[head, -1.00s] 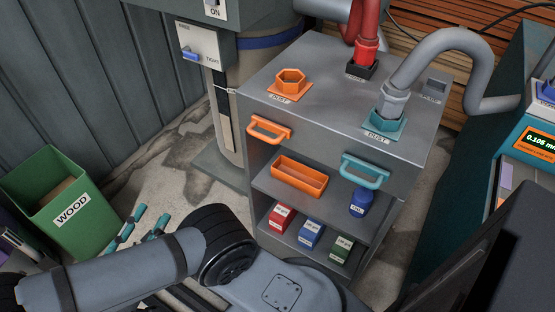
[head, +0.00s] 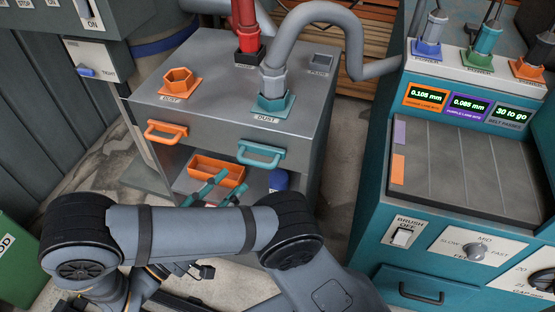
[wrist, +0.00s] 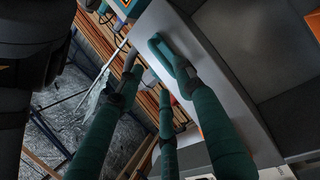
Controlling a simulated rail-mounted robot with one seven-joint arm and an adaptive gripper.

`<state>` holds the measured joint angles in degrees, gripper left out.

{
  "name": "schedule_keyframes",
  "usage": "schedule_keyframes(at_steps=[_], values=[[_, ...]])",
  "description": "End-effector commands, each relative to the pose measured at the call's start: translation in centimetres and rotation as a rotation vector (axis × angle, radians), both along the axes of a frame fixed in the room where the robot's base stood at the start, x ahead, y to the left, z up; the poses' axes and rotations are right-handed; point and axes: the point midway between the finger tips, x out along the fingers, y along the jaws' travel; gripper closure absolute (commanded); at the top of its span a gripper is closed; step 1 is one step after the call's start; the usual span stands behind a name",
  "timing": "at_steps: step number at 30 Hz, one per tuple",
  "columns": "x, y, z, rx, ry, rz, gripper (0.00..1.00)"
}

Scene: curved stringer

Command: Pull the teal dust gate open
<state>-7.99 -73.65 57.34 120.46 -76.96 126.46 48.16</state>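The teal dust gate handle (head: 262,155) is a loop on the front upper edge of the grey cabinet, below the teal collar (head: 272,103) labelled DUST. The handle sits close against the cabinet front. My gripper (head: 220,185) has teal-wrapped fingers, spread apart and empty, in front of the cabinet and below left of the handle. In the wrist view the teal handle (wrist: 160,50) shows beyond the fingertips of my gripper (wrist: 155,84). The right finger overlaps the handle's near end there; I cannot tell whether they touch. My arm hides the lower cabinet.
An orange handle (head: 166,132) is left of the teal one, with an orange tray (head: 218,170) on the shelf below. A grey hose (head: 318,16) rises from the teal collar. A teal machine (head: 455,170) stands to the right. Floor shows between it and the cabinet.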

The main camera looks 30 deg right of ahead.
Motion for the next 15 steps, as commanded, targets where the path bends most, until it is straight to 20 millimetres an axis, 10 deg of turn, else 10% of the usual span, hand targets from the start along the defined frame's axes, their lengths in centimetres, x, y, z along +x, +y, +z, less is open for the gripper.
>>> schedule_keyframes(at_steps=[15], values=[[3.2,-7.4,1.3,0.001,0.000,-0.002,0.64]])
